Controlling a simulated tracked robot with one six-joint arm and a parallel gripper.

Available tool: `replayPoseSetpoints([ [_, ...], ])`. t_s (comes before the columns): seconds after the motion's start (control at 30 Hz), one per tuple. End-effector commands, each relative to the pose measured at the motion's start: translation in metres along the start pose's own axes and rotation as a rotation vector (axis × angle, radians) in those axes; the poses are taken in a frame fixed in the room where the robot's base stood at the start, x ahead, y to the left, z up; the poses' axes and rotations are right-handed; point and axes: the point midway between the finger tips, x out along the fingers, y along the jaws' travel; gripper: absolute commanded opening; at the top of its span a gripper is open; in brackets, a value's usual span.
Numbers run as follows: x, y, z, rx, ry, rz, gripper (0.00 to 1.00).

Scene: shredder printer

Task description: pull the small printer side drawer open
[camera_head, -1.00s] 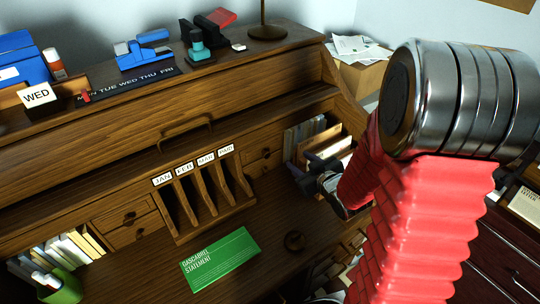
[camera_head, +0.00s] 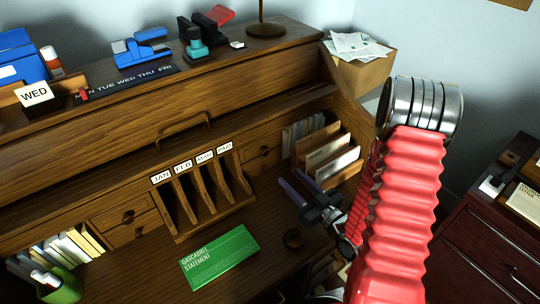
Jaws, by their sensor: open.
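My gripper (camera_head: 294,180) is open and empty, with its two dark fingers apart. It hangs over the wooden desk, in front of the small right-hand drawers (camera_head: 264,158) and the card slots. Those drawers have dark knobs and look shut. Another pair of small wooden drawers (camera_head: 126,220) sits left of the month slots and also looks shut. A dark red cabinet (camera_head: 478,246) with metal drawer handles stands at the right edge, partly cut off. I cannot make out a printer, nor tell which drawer belongs to one.
A month sorter (camera_head: 205,190) stands in the desk's middle, with a green statement (camera_head: 219,257) before it. Card slots (camera_head: 330,155) stand right of the gripper. A green cup (camera_head: 63,288) is at lower left. A cardboard box (camera_head: 362,75) stands behind the desk.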

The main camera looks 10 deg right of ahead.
Motion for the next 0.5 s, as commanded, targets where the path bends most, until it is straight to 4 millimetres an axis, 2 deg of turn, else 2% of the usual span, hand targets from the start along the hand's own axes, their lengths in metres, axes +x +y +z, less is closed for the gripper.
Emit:
replayPoseSetpoints([
  [0.27,0.004,0.0,0.0,-0.002,-0.001,-0.001,0.41],
  [0.5,0.026,-0.001,0.0,-0.002,-0.001,-0.004,0.41],
])
